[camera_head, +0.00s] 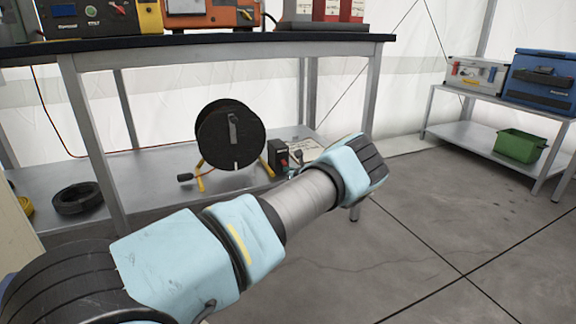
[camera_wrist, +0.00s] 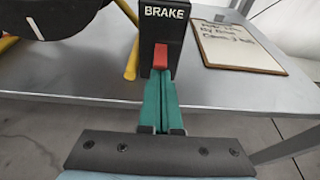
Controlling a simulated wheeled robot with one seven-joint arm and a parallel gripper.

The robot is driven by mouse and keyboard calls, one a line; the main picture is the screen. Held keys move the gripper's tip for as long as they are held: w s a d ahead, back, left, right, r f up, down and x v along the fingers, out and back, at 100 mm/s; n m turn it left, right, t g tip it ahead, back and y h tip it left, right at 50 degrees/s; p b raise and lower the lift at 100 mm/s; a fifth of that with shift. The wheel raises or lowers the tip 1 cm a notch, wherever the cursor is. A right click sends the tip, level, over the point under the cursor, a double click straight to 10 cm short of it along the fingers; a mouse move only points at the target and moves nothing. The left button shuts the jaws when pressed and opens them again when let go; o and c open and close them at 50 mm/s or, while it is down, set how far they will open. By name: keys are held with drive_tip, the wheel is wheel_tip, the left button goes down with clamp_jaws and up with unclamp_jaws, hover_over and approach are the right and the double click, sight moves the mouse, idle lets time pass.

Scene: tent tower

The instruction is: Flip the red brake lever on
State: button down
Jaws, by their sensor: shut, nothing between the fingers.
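The red brake lever (camera_wrist: 160,57) sits on the front of a black box (camera_wrist: 164,22) marked BRAKE in the wrist view. In the head view the small black box (camera_head: 278,157) with a red part stands on the lower shelf beside the cable reel. My gripper (camera_wrist: 161,76) has green fingers, shut together with nothing between them. Its tips are at the lower end of the red lever in the picture; I cannot tell whether they touch it.
A black cable reel (camera_head: 230,135) on a yellow stand is left of the brake box. A note board (camera_wrist: 236,47) lies to its right on the shelf (camera_wrist: 215,93). The bench top (camera_head: 200,44) is above. Bare floor (camera_head: 420,240) lies to the right.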

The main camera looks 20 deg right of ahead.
drive_tip(key=r+g+p, duration=0.1)
drive_tip(key=g+p, duration=0.1)
drive_tip(key=p, duration=0.1)
drive_tip(key=shift+s+r, duration=0.1)
drive_tip(key=shift+r, duration=0.1)
drive_tip(key=shift+r+p, duration=0.65)
drive_tip(key=shift+r, duration=0.1)
